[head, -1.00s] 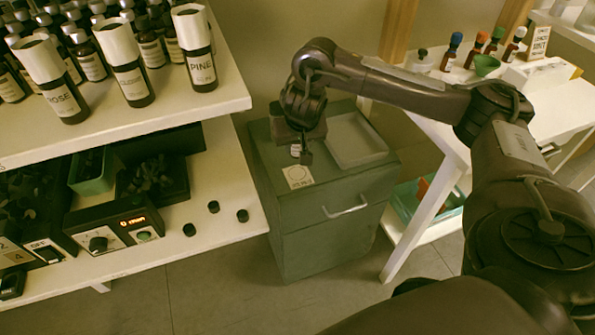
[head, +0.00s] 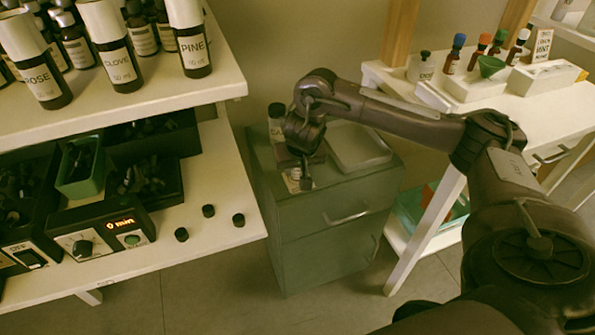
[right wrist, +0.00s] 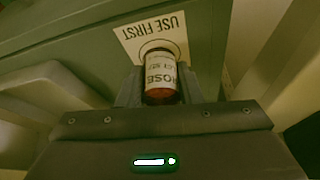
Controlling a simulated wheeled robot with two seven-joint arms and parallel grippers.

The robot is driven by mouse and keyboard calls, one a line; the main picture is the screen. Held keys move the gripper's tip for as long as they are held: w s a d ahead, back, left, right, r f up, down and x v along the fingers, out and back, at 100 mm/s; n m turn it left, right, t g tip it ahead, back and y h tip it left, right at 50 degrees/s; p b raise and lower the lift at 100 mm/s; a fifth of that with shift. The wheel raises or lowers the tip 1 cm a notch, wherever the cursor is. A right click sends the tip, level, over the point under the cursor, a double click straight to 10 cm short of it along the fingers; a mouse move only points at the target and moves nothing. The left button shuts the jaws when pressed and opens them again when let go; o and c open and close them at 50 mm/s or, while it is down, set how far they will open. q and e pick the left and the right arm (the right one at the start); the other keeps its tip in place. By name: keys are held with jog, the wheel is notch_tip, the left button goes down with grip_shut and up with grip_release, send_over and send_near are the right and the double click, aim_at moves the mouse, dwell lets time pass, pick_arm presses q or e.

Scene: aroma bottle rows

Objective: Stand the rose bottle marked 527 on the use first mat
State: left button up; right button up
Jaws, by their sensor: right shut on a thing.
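My right gripper (head: 303,178) is low over the grey-green cabinet and largely covers the mat in the head view. The cream use first mat (right wrist: 133,38) lies on the cabinet top, with a printed ring. The bottle's end appears within or right over that ring; I cannot tell whether it touches the mat. My left gripper is not in view.
Another bottle (head: 276,115) stands at the cabinet's back left, close to my right wrist. A pale tray (head: 357,147) lies on the cabinet's right side. The left shelf (head: 225,85) holds rows of white-capped bottles. A white table (head: 470,125) stands right.

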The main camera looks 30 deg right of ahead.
jog(key=shift+f, duration=0.1)
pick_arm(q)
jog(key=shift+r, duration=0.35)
pick_arm(e)
jog(key=o, duration=0.7)
jog(key=shift+f, duration=0.1)
jog(key=o, duration=0.4)
jog(key=shift+c, duration=0.2)
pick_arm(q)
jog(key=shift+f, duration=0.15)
